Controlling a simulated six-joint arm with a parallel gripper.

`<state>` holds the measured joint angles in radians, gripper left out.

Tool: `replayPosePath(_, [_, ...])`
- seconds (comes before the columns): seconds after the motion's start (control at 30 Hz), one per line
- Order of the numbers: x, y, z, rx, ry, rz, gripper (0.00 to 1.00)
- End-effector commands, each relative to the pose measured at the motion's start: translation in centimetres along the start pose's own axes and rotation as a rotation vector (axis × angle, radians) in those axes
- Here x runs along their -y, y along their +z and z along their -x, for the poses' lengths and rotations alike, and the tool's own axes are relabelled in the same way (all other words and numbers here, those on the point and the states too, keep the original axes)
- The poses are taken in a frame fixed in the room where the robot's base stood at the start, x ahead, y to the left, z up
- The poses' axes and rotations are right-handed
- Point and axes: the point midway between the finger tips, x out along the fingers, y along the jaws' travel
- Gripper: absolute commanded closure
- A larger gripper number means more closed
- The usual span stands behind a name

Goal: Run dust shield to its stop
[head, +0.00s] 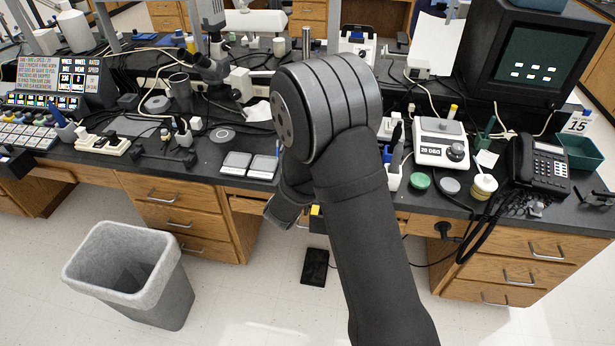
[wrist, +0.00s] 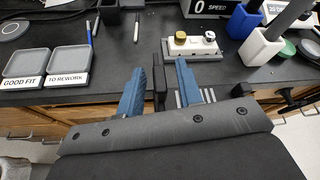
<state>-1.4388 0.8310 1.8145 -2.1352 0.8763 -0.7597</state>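In the wrist view my gripper (wrist: 160,67) has its two blue fingers apart, at the front edge of the bench. A narrow dark upright piece (wrist: 160,82) stands between the fingers, with gaps showing on both sides. I cannot tell whether it is part of the dust shield; no dust shield is plainly recognisable. A small light-and-dark striped piece (wrist: 190,97) shows by the right finger. In the head view my arm hides most of the gripper and the bench edge there.
Behind the gripper is a white block with a brass and a white knob (wrist: 196,44). Grey trays labelled GOOD FIT (wrist: 25,63) and TO REWORK (wrist: 68,60) lie left. Pen cups (wrist: 262,48) stand right. A grey bin (head: 130,275) stands on the floor.

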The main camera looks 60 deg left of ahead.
Motion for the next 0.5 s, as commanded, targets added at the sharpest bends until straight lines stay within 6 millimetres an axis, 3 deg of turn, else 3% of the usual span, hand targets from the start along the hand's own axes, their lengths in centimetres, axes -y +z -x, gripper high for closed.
replayPosePath(0.27, [-0.1, 0.1, 1.4, 0.001, 0.002, 0.000, 0.67])
replayPosePath(0.5, [-0.1, 0.1, 6.7, 0.003, 0.005, 0.000, 0.67])
